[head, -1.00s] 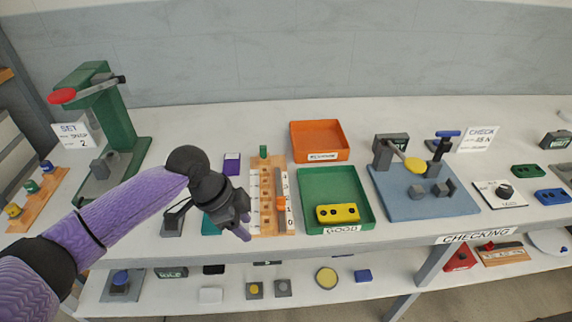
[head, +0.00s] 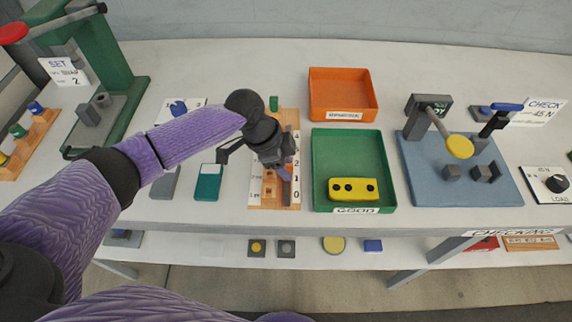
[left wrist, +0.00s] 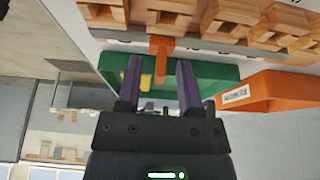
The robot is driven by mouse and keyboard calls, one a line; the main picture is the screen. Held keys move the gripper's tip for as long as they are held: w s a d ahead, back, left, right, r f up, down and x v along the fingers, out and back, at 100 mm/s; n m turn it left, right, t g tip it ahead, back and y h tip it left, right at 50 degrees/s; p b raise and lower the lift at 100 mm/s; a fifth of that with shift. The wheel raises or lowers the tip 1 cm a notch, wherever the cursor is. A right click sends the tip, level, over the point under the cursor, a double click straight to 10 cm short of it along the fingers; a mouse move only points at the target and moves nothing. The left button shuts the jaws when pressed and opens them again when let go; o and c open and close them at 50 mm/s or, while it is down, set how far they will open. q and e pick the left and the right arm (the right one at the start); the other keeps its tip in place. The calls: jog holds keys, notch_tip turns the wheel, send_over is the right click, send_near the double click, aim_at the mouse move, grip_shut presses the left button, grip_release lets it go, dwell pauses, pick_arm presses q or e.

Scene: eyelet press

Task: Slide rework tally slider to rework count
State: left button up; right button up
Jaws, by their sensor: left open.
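The wooden tally board (head: 259,201) stands on the table left of the green tray, with a white number scale (head: 296,183) along its right side. My left gripper (head: 284,172) is over the board, open, its purple fingers pointing down at the scale side. In the head view my gripper hides the slider. In the left wrist view the orange slider (left wrist: 161,46) shows between and just beyond the tips of the two open fingers (left wrist: 160,68). I cannot tell whether the fingers touch it. My right gripper is out of view.
The green GOOD tray (head: 322,146) holds a yellow block (head: 353,189) and stands close to the board's right. An orange tray (head: 343,88) is behind it. A teal-and-white block (head: 207,186) lies left of the board. A blue fixture plate (head: 430,185) is farther right.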

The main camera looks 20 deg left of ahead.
pick_arm(q)
jog(key=shift+f, duration=0.1)
grip_shut()
dwell(1.4)
